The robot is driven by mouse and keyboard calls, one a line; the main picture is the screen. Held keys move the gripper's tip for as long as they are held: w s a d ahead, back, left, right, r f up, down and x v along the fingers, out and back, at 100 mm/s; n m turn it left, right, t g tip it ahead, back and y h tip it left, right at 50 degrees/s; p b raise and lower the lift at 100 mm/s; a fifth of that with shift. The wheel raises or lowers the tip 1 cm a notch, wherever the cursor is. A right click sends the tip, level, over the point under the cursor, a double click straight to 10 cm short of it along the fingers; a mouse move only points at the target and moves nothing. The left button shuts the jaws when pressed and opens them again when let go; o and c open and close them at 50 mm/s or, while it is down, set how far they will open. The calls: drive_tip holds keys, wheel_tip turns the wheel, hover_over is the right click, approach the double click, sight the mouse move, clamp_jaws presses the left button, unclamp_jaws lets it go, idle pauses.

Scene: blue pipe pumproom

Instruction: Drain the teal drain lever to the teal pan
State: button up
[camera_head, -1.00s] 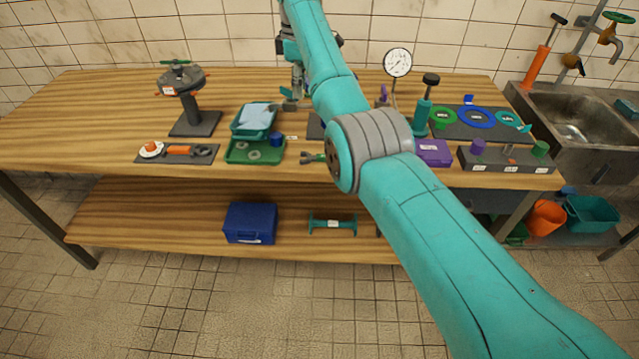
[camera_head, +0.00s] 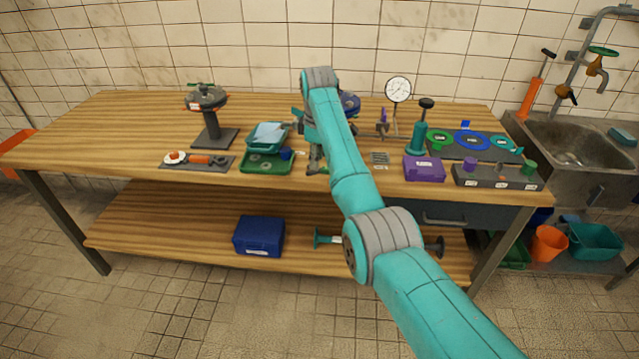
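A teal pan (camera_head: 267,135) stands at the back of a green tray on the bench, with a pale blue sheet or cloth in it. My gripper (camera_head: 315,163) is small and mostly behind my teal arm, low over the bench to the right of the pan. I cannot tell whether it is open or shut, or whether it touches anything. The teal drain lever cannot be made out; my forearm and wrist cover that part of the bench.
The wooden bench (camera_head: 130,125) holds a valve stand (camera_head: 208,110), a green tray (camera_head: 266,164), a gauge (camera_head: 398,90), a teal hand pump (camera_head: 418,135) and a purple box (camera_head: 424,168). A sink (camera_head: 580,150) is at right. A blue case (camera_head: 259,236) lies on the lower shelf.

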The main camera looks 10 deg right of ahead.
wheel_tip(320, 180, down, 7)
drive_tip(key=s, duration=0.1)
drive_tip(key=shift+s+m+t, duration=0.15)
drive_tip(key=shift+m+t, duration=0.15)
drive_tip(key=shift+d+r, duration=0.1)
